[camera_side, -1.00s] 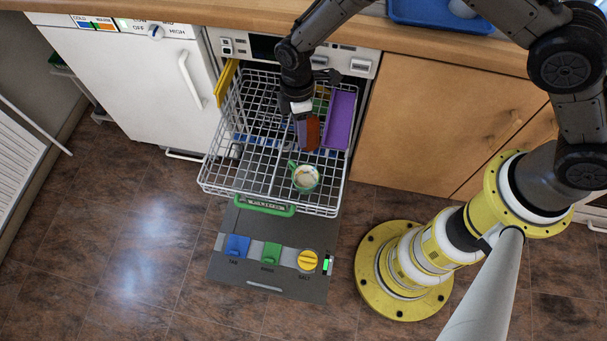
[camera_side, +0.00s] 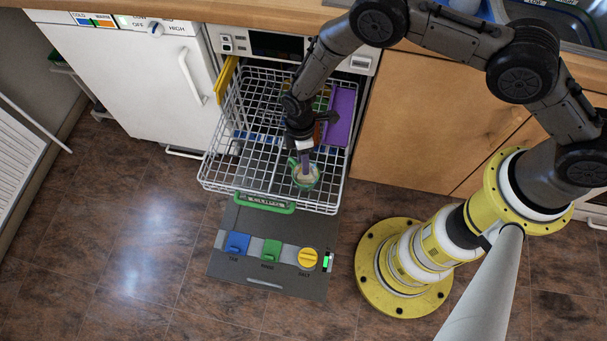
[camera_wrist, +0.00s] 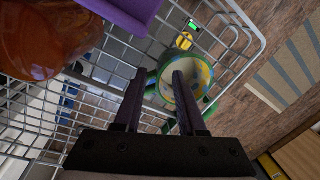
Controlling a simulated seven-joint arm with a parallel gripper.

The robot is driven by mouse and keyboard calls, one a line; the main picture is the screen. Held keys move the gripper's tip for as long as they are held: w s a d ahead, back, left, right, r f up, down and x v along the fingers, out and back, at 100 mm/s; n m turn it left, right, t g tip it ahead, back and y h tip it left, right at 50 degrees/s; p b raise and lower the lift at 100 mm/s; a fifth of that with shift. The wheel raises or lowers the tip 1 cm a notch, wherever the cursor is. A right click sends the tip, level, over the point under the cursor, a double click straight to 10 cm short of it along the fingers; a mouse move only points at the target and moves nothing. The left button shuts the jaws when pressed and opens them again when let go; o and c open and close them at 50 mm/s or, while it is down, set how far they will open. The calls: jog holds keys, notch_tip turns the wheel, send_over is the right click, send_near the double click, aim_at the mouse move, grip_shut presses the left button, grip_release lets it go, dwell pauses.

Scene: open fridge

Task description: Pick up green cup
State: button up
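The green cup (camera_side: 307,178) stands in the front right of the pulled-out wire rack, with its handle towards the left. In the wrist view the cup (camera_wrist: 194,76) shows a pale inside with yellow and a green handle. My gripper (camera_side: 304,161) is pointed down right at the cup's rim. In the wrist view its two fingers (camera_wrist: 155,85) are apart. The right finger overlaps the cup's opening and the left finger is outside the cup, with the handle between them. I cannot tell whether either finger touches the cup.
A purple container (camera_side: 341,118) stands at the rack's right side. A red-brown glossy item (camera_wrist: 40,38) is close to my gripper at upper left in the wrist view. The wire rack (camera_side: 240,170) has bare wires left of the cup. A yellow item (camera_side: 226,82) leans at the rack's left edge.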

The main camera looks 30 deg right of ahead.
jog(key=shift+a+f, duration=0.1)
jog(key=shift+f, duration=0.7)
jog(key=shift+c, duration=0.3)
grip_shut()
jog(key=shift+r, duration=0.1)
dwell(0.4)
